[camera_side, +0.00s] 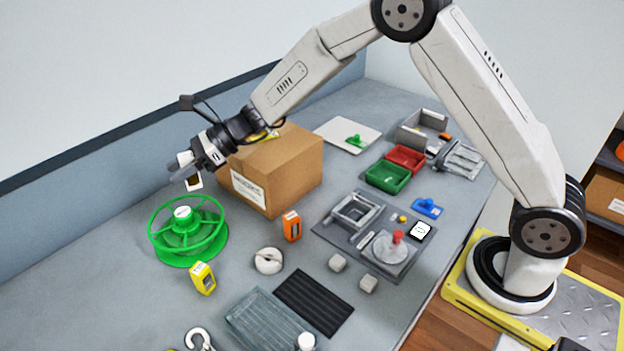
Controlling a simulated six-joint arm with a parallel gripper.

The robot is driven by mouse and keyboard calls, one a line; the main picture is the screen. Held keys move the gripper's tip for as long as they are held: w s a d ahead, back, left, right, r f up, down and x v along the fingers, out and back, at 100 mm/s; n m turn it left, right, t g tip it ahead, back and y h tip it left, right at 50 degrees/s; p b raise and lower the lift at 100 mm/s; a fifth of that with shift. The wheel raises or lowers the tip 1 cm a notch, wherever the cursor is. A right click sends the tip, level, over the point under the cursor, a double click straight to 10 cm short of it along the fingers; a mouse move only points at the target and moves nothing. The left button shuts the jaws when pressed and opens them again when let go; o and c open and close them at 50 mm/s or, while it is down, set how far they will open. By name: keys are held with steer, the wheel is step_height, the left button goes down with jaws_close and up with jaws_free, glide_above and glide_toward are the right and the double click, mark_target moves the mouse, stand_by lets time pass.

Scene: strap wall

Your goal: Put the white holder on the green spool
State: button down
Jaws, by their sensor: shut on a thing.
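The green spool (189,252) stands on the bench at the left, a wheel-like frame with a white cap on its hub. My gripper (190,172) is above the spool, slightly right of its hub. It is shut on a small white piece with a dark face, which looks like the white holder (195,182). The holder hangs tilted under the fingers and appears apart from the spool. The fingers hide part of it.
A cardboard box (295,171) stands right of my gripper, close to the wrist. A yellow holder (203,278), an orange holder (291,226) and a round white piece (268,261) stand near the spool. Trays and bins fill the right side.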

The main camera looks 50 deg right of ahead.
steer(key=w+f, duration=0.1)
steer(key=f, duration=0.1)
steer(key=w+a+f, duration=0.1)
steer(key=w+f, duration=0.2)
steer(key=w, duration=0.1)
steer(key=shift+w+a+f, duration=0.15)
steer(key=shift+a+f, duration=0.2)
steer(key=shift+f, duration=0.05)
steer(key=shift+f, duration=0.1)
steer(key=shift+w+a+f, duration=0.1)
steer(key=shift+w+f, duration=0.05)
steer(key=shift+f, duration=0.05)
steer(key=shift+w+f, duration=0.1)
steer(key=shift+f, duration=1.45)
steer(key=shift+f, duration=0.1)
steer(key=shift+c, duration=1.4)
jaws_free()
steer(key=v, duration=1.2)
